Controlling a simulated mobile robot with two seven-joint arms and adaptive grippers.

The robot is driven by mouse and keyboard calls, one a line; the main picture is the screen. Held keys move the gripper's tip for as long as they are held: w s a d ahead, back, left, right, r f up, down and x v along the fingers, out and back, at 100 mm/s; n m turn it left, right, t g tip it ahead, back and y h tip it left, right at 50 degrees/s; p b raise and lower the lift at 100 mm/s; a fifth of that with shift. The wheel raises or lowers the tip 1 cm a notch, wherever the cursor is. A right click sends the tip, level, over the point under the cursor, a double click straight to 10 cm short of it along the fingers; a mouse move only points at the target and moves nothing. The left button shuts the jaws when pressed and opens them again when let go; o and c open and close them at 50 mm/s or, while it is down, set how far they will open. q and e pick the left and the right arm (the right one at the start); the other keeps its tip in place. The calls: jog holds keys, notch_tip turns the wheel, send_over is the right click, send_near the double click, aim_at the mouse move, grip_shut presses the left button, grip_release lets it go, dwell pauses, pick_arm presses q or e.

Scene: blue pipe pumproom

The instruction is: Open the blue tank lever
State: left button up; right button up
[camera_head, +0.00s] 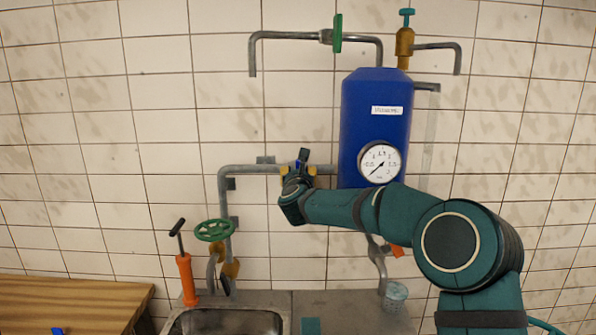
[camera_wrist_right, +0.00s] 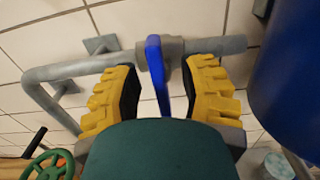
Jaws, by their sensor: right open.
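The blue tank (camera_head: 375,110) stands against the tiled wall, with a white label and a round gauge (camera_head: 379,162). The blue lever (camera_wrist_right: 156,70) sits on a grey horizontal pipe left of the tank. In the wrist view it runs from the pipe toward the camera. My right gripper (camera_wrist_right: 163,82) is open, with one yellow, black-padded finger on each side of the lever. Gaps show between the lever and both pads. In the head view my right gripper (camera_head: 298,170) is at the pipe and largely hides the lever. My left gripper is not in view.
A green handwheel (camera_head: 215,230) and an orange hand pump (camera_head: 186,275) stand left above a metal sink (camera_head: 225,322). A wooden table (camera_head: 75,300) is at lower left. The tank is close right of the gripper.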

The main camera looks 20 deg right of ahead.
jog(key=shift+w, duration=0.2)
grip_shut()
